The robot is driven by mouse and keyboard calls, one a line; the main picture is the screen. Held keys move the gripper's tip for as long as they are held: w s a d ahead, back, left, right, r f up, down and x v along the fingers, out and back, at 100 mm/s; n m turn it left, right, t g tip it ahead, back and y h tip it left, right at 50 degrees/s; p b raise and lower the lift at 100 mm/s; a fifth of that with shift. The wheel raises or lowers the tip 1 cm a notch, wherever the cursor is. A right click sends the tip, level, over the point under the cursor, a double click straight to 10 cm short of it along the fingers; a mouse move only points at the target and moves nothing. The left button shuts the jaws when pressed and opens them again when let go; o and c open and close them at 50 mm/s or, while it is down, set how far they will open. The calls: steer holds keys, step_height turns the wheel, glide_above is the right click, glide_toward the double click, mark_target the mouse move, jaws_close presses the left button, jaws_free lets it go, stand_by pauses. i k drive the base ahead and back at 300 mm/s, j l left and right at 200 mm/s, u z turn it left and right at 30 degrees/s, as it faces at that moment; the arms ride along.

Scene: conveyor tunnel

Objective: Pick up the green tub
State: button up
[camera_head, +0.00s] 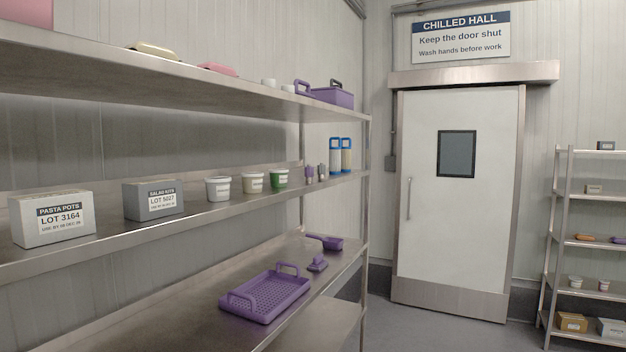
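A small green tub (279,179) with a white rim stands upright on the middle shelf (228,207) of the long steel rack at the left. It is the rightmost of three tubs in a row. A cream tub (253,182) stands just left of it, and a white tub (218,189) stands further left. Small purple-topped items (309,174) stand to its right, apart from it. My gripper is not in view.
Grey boxes (154,200) share the middle shelf at the left. The upper shelf (160,85) overhangs the tubs. A purple tray (262,297) lies on the shelf below. A closed white door (458,240) and another rack (560,225) stand beyond clear floor.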

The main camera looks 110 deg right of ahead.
mark_target(279, 177)
steer(key=z, duration=3.55)
